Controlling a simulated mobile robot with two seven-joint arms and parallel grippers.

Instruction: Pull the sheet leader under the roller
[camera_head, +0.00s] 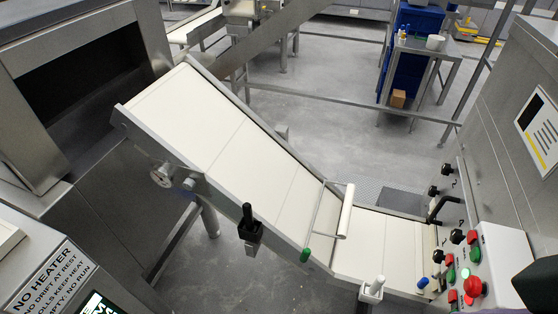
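A pale cream sheet or belt surface (235,150) covers the sloping conveyor, from the top left down to the flat section (375,240) at the lower right. I cannot tell a separate sheet leader from this surface. A white roller (346,210) stands above the lower end of the slope, beside a thin metal frame (315,220) that crosses the conveyor. Whether anything passes under the roller cannot be told. Neither of my grippers is in view.
A control panel (489,262) with black knobs and a red button (473,286) stands at the right end. A dark-mouthed machine (80,90) stands at the upper left.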

